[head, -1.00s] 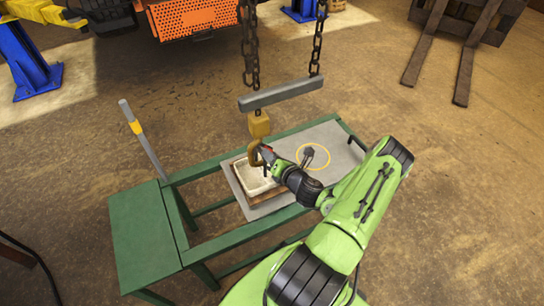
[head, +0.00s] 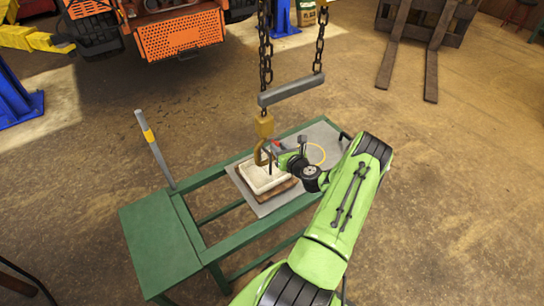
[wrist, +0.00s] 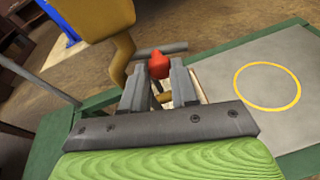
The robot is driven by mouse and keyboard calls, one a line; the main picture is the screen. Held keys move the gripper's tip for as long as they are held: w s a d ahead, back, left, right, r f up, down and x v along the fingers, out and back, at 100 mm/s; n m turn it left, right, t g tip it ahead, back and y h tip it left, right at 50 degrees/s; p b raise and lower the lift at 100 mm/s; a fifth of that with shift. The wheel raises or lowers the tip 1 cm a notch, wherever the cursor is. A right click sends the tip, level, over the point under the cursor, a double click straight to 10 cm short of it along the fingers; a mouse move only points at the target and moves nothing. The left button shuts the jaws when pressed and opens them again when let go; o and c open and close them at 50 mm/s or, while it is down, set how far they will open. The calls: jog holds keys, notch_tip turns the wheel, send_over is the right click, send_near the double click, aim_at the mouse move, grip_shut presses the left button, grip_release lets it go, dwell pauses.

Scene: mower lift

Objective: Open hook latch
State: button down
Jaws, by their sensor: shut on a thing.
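The brass-coloured crane hook (head: 259,153) hangs from its block (head: 264,126) below the grey spreader bar, over the tray. In the wrist view the hook (wrist: 122,48) is large at the upper left, partly cut off. My gripper (head: 278,149) is beside the hook on its right. In the wrist view my gripper (wrist: 158,78) has its two grey fingers closed around a part with a red end (wrist: 158,65), which looks like the hook latch. A grey bar shows just behind the red end. How far the latch is swung cannot be told.
A pale tray (head: 249,183) sits under the hook on the grey plate of a green bench (head: 160,243). A yellow ring (head: 320,162) marks the plate. A grey lever (head: 155,150) rises at left. Chains (head: 265,55) and the grey spreader bar (head: 291,89) hang above.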

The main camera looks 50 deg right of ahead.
jog(key=shift+r+n+h+b, duration=0.2)
jog(key=shift+r+n+h, duration=0.2)
jog(key=shift+n, duration=0.4)
jog(key=shift+r+n+h+b, duration=0.25)
jog(key=shift+n+h, duration=0.15)
jog(key=shift+n, duration=0.4)
jog(key=c, duration=0.9)
grip_release()
jog(key=shift+r, duration=0.1)
jog(key=shift+o, duration=0.2)
jog(key=shift+s+a, duration=0.1)
jog(key=p+v, duration=0.2)
jog(key=v, duration=1.3)
jog(key=shift+s+a+p, duration=0.2)
jog(key=shift+p, duration=0.1)
